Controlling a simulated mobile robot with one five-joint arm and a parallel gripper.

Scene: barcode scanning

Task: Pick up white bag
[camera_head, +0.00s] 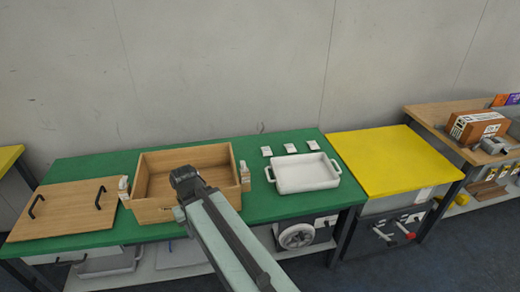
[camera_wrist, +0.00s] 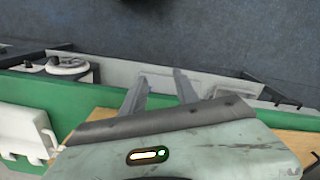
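Three small flat white packets lie in a row at the back of the green table, a left one (camera_head: 266,151), a middle one (camera_head: 290,147) and a right one (camera_head: 313,145). They look like white bags, but are too small to tell for sure. A small whitish item (camera_head: 245,175) stands at the right side of the open wooden box (camera_head: 197,155), and another (camera_head: 124,187) at its left side. My gripper (camera_head: 186,178) is over the box, left of the packets. In the wrist view my gripper (camera_wrist: 160,83) has its two fingers apart with nothing between them.
A white tray (camera_head: 304,186) sits in front of the packets; part of it shows in the wrist view (camera_wrist: 22,128). A wooden lid with black handles (camera_head: 68,208) lies at left. A yellow-topped cabinet (camera_head: 395,160) stands at right. Wheeled equipment (camera_head: 297,236) is below the table.

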